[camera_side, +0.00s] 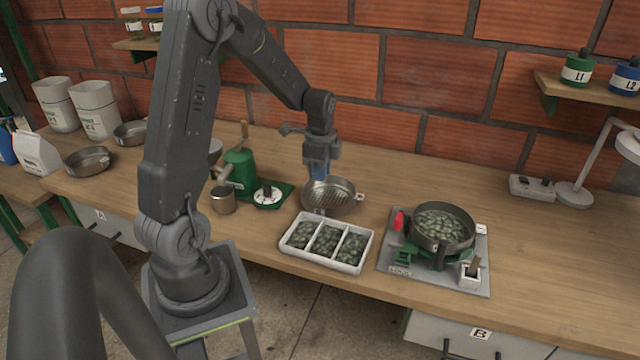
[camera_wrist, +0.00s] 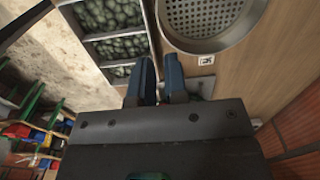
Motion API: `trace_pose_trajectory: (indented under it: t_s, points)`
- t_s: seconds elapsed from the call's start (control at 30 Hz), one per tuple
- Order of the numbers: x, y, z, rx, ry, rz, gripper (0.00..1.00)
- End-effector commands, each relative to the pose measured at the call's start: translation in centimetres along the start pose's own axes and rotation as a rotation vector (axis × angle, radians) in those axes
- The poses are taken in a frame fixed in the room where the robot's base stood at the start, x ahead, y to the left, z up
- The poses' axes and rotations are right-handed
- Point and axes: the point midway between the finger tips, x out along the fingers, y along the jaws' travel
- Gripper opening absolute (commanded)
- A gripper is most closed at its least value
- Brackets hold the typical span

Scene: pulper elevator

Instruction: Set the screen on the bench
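The screen (camera_side: 329,192) is a round metal pan with a perforated floor, at the middle of the bench behind the white tray. In the wrist view the screen (camera_wrist: 205,18) shows at the top, its holes clear and nothing in it. A small marked tab (camera_wrist: 206,60) is near its rim. My gripper (camera_side: 320,178) points down at the screen's back left in the side view. In the wrist view my gripper (camera_wrist: 157,64) has two blue fingers with a narrow gap and nothing seen between them. The fingers look apart from the screen's rim; the exact clearance is unclear.
A white three-part tray (camera_side: 327,243) of greenish beans stands in front. A pan of beans (camera_side: 443,227) sits on a green stand to the right. A green pulper (camera_side: 240,168) and metal cup (camera_side: 223,200) are left. The bench (camera_side: 540,235) is clear at right.

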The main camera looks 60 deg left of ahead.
Motion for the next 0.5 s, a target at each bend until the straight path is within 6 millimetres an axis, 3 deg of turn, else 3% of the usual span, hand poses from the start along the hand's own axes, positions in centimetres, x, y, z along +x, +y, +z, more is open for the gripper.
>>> trace_pose_trajectory:
  t_s: [0.17, 0.27, 0.5]
  points:
    - [-2.5, 1.1, -1.3, -0.038, 0.008, -0.034, 0.13]
    - [-5.4, 3.4, -3.2, -0.114, 0.03, -0.084, 0.13]
    - [-12.5, 12.7, -7.1, -0.379, 0.169, -0.202, 0.13]
